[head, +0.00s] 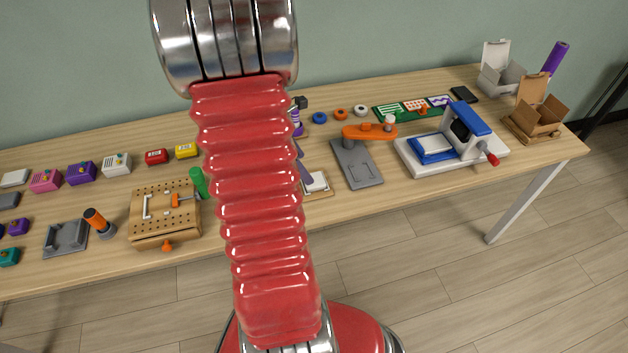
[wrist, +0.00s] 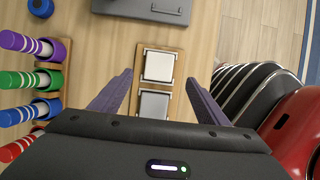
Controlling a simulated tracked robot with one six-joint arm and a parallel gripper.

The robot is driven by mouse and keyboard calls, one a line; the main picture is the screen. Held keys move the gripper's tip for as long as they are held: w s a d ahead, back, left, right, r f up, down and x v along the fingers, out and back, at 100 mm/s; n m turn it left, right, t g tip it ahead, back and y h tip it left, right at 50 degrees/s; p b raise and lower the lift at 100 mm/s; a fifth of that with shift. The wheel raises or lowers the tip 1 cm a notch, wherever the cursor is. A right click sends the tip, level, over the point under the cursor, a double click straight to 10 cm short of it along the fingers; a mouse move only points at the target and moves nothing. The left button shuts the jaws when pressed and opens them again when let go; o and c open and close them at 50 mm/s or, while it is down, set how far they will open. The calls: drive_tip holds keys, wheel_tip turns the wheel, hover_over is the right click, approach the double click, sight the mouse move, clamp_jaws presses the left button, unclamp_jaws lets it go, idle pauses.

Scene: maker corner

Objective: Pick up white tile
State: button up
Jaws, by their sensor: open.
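In the wrist view a white tile (wrist: 159,66) lies in the far place of a narrow wooden holder (wrist: 176,56). A second, greyer-looking square (wrist: 153,104) sits nearer in the same holder. My gripper (wrist: 159,77) is open, with one purple finger on each side of the holder and nothing between them held. I cannot tell its exact height above the tile. In the head view the tile (head: 315,183) shows just right of my red arm, which hides part of the holder and most of my gripper.
Left of the holder in the wrist view, purple, green, blue and red striped cylinders (wrist: 22,80) lie close by. A grey plate with an orange arm (head: 356,163) stands right of the holder. A perforated wooden box (head: 163,212) stands left. Bare tabletop lies between.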

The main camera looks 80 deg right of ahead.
drive_tip(key=shift+x, duration=1.1)
drive_tip(key=shift+x, duration=2.55)
drive_tip(key=shift+w+d, duration=0.1)
drive_tip(key=shift+w, duration=0.1)
drive_tip(key=c, duration=1.1)
drive_tip(key=shift+c, duration=0.2)
wheel_tip(320, 180, up, 10)
